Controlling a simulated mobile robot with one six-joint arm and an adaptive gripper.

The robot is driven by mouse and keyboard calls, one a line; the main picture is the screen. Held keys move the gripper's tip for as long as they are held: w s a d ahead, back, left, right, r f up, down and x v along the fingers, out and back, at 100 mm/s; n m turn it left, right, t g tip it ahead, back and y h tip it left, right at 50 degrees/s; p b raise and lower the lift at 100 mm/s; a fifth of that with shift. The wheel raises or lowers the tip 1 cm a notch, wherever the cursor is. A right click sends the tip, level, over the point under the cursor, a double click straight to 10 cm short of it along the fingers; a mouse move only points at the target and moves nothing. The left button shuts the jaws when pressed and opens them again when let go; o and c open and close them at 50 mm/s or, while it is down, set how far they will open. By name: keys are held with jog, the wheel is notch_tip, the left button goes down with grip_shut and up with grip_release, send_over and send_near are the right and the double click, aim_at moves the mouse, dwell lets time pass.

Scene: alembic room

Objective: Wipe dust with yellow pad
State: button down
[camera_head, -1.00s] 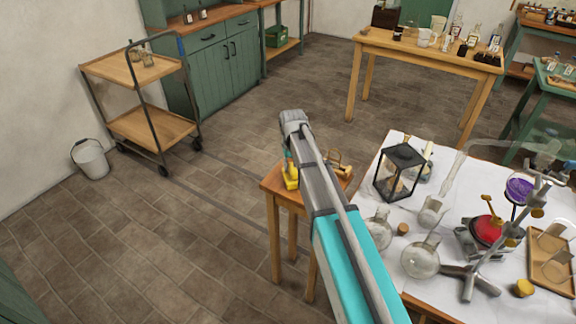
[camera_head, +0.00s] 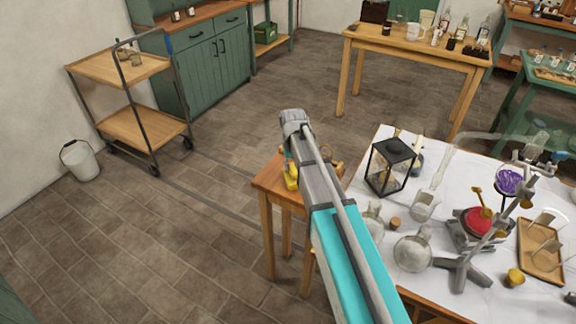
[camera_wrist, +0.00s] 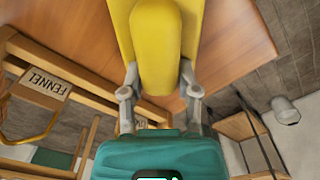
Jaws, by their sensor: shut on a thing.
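My gripper (camera_wrist: 159,80) is shut on the yellow pad (camera_wrist: 155,40), with one finger on each side of it. The pad has a raised yellow grip along its middle. In the head view a bit of the yellow pad (camera_head: 291,182) shows beside my arm, at the small wooden table (camera_head: 266,185). The orange-brown tabletop (camera_wrist: 225,60) spreads behind the pad in the wrist view. I cannot tell whether the pad touches it. No dust can be made out.
A wooden frame with a "FENNEL" label (camera_wrist: 42,85) is close to my gripper. A white-topped table with a black lantern (camera_head: 390,165), a round flask (camera_head: 413,253) and other glassware stands at right. A trolley (camera_head: 130,65) and bucket (camera_head: 80,160) are at left; the floor between is clear.

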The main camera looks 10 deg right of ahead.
jog(key=shift+s+d+f, duration=0.1)
jog(key=shift+s+d, duration=1)
jog(key=shift+d, duration=0.3)
jog(key=shift+s+d, duration=0.1)
jog(key=shift+s+d, duration=0.45)
jog(key=shift+d, duration=0.2)
jog(key=shift+s+d, duration=0.45)
jog(key=shift+d, duration=0.2)
jog(key=shift+w+r, duration=0.1)
jog(key=shift+r, duration=0.1)
notch_tip(320, 180, up, 6)
jog(key=p, duration=0.6)
jog(key=shift+f, duration=0.1)
